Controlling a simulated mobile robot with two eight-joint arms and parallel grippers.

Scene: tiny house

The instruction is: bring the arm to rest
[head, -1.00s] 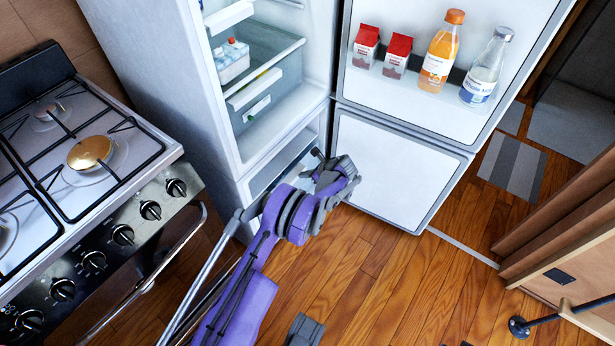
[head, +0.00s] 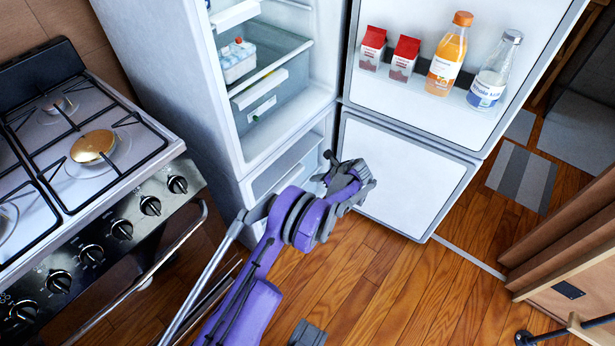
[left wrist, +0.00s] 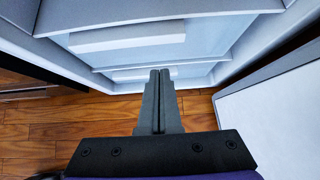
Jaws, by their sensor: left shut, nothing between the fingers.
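My left arm (head: 262,268) is purple and grey and reaches from the bottom of the head view toward the open fridge. My left gripper (head: 326,166) is in front of the fridge's lower compartment, near the lower door. In the left wrist view my left gripper (left wrist: 160,74) has its two fingers together with nothing between them. The fingers point at the open lower compartment (left wrist: 150,45), and I cannot tell how far off it is. My right gripper is not in view.
The fridge's upper door (head: 400,85) holds cartons and bottles; its lower door (head: 400,180) stands open, close to my gripper. A stove (head: 95,200) is at the left. Wooden floor (head: 375,285) is free in front. A wooden cabinet (head: 570,255) is at the right.

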